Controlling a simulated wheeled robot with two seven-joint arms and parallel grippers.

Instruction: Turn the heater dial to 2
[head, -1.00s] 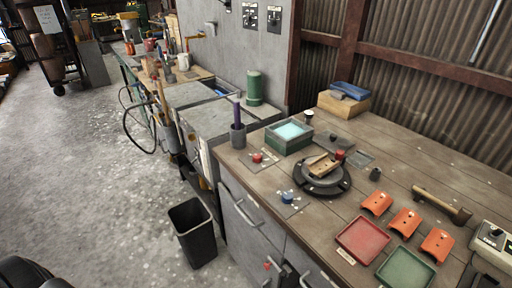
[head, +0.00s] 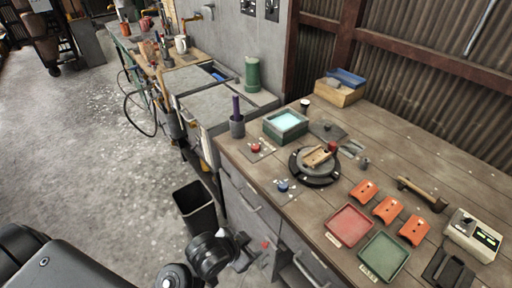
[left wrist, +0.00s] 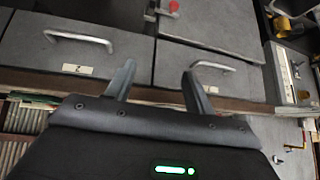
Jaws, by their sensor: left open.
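No dial can be read clearly as the heater's. A grey box with a display and controls (head: 474,236) stands at the right end of the bench in the head view. A red knob (head: 265,244) sits on the cabinet front below the bench; a red knob also shows at the top of the left wrist view (left wrist: 173,7). A pale panel with small dark fittings (left wrist: 290,75) is at the right of that view. My left gripper (left wrist: 158,85) is open and empty before the drawer fronts. In the head view my left arm is low, in front of the cabinet. My right gripper is out of view.
The wooden bench (head: 330,215) holds a red tray (head: 349,224), a green tray (head: 384,256), orange plates (head: 387,208), a hammer (head: 422,194) and a round turntable (head: 314,178). A black bin (head: 195,207) stands beside the cabinet. Floor at the left is clear.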

